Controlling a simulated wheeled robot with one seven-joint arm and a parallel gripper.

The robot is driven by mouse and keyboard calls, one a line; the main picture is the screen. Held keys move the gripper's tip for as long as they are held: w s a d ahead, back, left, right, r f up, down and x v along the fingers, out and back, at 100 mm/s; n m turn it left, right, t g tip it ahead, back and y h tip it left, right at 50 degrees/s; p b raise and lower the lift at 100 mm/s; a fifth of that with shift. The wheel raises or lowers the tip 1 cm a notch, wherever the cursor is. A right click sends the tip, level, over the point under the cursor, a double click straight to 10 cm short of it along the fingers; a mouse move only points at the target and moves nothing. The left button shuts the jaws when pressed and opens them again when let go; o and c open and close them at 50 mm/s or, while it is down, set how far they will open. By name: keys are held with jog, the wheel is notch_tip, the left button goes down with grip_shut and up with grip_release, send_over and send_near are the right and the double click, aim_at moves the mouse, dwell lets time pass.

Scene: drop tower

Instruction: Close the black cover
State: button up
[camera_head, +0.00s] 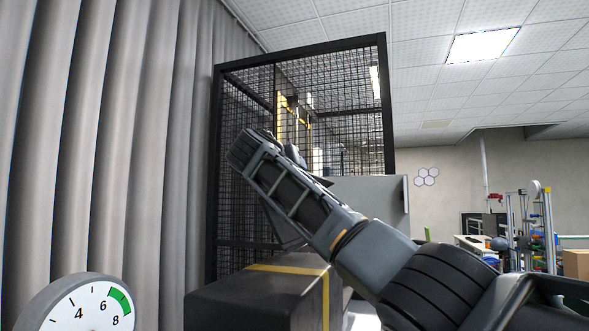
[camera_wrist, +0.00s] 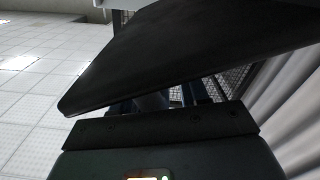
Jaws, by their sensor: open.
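A broad black panel (camera_wrist: 185,50), which looks like the black cover, slants across the wrist view, raised and tilted. Its lower edge runs close above the dark gripper housing; I cannot tell if they touch. In the head view, a dark sloping edge (camera_head: 286,232) behind my arm may be the same panel, mostly hidden. My gripper (camera_head: 243,147) is at the upper left end of my arm, in front of the mesh cage. It is open, with nothing seen between its fingers.
A black mesh cage (camera_head: 387,105) stands behind my arm. A black box with a yellow stripe (camera_head: 230,304) sits below it. A round dial (camera_head: 82,308) is at lower left, and a grey curtain (camera_head: 95,130) lines the left side. A cluttered bench area lies far right.

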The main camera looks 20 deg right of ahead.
grip_shut()
dwell(0.3)
jog(key=shift+d+f, duration=0.1)
